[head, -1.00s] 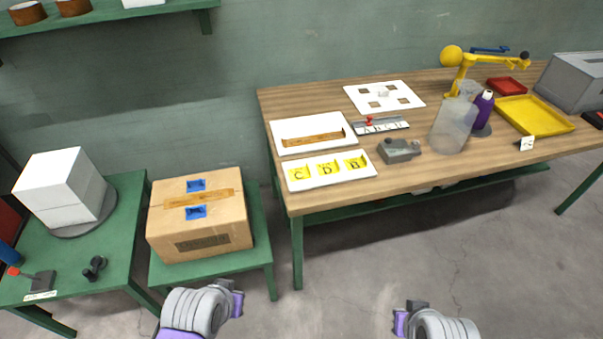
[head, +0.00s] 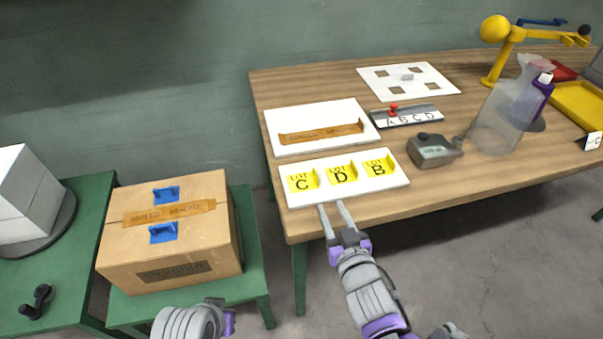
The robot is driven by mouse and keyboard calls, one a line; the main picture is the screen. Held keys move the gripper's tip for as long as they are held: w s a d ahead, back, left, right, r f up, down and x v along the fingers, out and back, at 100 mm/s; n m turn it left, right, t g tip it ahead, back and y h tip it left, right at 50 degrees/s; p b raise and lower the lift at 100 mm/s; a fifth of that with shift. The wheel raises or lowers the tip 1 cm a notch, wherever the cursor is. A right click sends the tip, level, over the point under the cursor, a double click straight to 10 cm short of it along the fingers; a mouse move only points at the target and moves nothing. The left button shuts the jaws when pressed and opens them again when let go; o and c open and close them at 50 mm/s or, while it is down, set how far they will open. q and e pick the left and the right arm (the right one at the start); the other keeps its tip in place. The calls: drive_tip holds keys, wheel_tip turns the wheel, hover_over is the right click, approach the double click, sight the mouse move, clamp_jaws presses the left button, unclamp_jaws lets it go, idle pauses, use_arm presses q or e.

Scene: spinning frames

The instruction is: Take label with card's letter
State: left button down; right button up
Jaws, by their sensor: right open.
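Three yellow lot labels lie on a white board (head: 397,186) at the table's front left: label C (head: 303,181), label D (head: 342,174) and label B (head: 379,168), from left to right. A small white card (head: 593,141) stands at the right edge of the view; its letter looks like C. My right gripper (head: 332,207) is open and empty. Its fingertips are at the board's front edge, below the gap between C and D. My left gripper (head: 229,322) is low in the view, its fingers not clearly seen.
A second white board (head: 310,116) with a brown strip lies behind the labels. An ABCD rail with a red pointer (head: 405,117), a grey device (head: 434,152) and a clear bag (head: 500,115) stand to the right. A taped carton (head: 170,240) sits on a green stand at left.

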sight(318, 186)
drive_tip(key=shift+w+a, duration=0.5)
drive_tip(key=shift+w, duration=0.25)
drive_tip(key=x, duration=0.9)
drive_tip(key=shift+r, duration=0.1)
clamp_jaws()
